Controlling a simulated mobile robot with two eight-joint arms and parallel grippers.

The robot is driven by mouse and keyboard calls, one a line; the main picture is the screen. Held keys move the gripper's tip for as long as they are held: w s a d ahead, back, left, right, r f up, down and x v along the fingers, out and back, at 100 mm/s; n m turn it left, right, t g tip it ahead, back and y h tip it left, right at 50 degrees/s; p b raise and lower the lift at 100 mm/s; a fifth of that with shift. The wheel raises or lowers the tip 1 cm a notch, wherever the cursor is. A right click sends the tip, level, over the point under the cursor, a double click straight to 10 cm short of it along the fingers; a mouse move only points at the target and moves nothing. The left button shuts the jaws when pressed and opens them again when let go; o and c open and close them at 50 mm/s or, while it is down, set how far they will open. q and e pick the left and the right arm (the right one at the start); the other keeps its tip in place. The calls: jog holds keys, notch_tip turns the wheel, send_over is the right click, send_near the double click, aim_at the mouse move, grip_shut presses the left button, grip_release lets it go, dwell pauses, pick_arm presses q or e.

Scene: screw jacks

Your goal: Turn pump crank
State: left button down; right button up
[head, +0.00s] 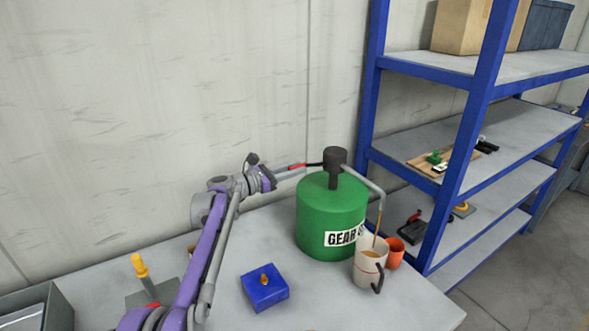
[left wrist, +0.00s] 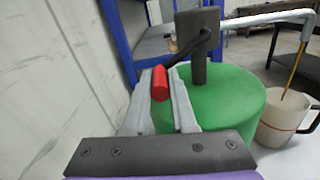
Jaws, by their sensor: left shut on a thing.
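A green drum (head: 325,222) labelled "GEAR" stands on the grey table, with a dark pump head (head: 335,165) on top. A crank with a red handle (head: 297,166) reaches out to the left of the pump head. My left gripper (head: 283,171) is at this handle. In the left wrist view the red handle (left wrist: 160,84) sits between its fingers, which are shut on it. The pump's grey spout (head: 365,178) bends down to the right, and a thin brown stream (head: 378,220) runs into a white measuring jug (head: 369,262). The jug holds brown liquid. My right gripper is not in view.
A blue block (head: 264,288) with an orange top piece lies on the table in front of the drum. An orange cup (head: 394,254) stands beside the jug. A yellow-handled tool (head: 140,268) is at left. Blue shelving (head: 480,90) stands close at right; the wall is behind.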

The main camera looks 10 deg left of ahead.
aim_at(300, 191)
pick_arm(q)
jog(key=f+n, duration=0.1)
jog(key=s+f+n+b, duration=0.1)
jog(key=n, duration=0.1)
jog(key=shift+d, duration=0.35)
jog(key=shift+s+d+f+n+b, duration=0.25)
jog(key=shift+s+f+n+b, duration=0.1)
jog(key=shift+n, duration=0.55)
jog(key=shift+s+d+f+n+b, duration=0.25)
jog(key=shift+s+n, duration=0.1)
jog(key=shift+n, duration=0.55)
jog(key=c, duration=0.7)
grip_release()
jog(key=shift+c, duration=0.2)
jog(key=v, duration=1)
jog(key=shift+s+a+b, duration=0.25)
jog(key=shift+a+b, duration=0.05)
jog(key=shift+b, duration=0.1)
